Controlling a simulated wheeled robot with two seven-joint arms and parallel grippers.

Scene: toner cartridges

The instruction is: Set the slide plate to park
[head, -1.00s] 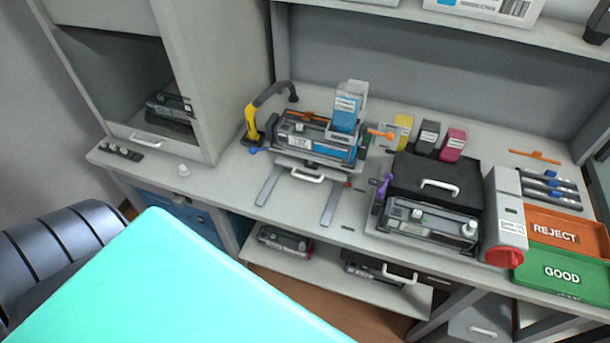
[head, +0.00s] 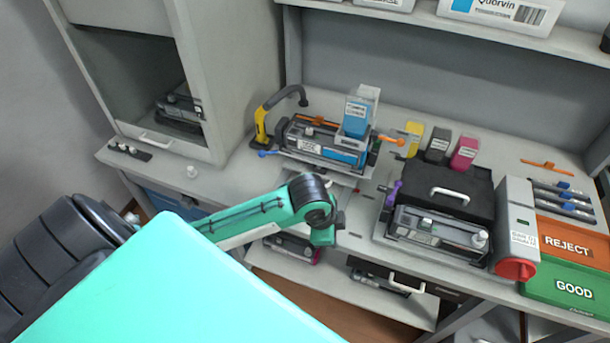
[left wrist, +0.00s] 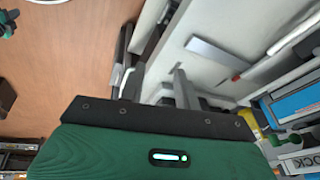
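The slide plate (head: 345,180) is a pale flat plate at the front of the left cartridge station (head: 318,146). My left arm hides most of it, with its white handle and the rails. My left gripper (head: 325,236) hangs at the bench's front edge, just in front of the plate; its fingertips are hidden in the head view. In the left wrist view the two dark fingers of my left gripper (left wrist: 157,88) stand apart with nothing clear between them. I cannot tell whether they touch the plate's handle. My right gripper is not in view.
A blue cartridge (head: 356,119) stands on the station, with a yellow-black clamp (head: 262,128) left of it. A second station with a black lid (head: 440,190), a grey unit with a red knob (head: 515,270) and two trays stand right. A shelf (head: 330,285) lies below.

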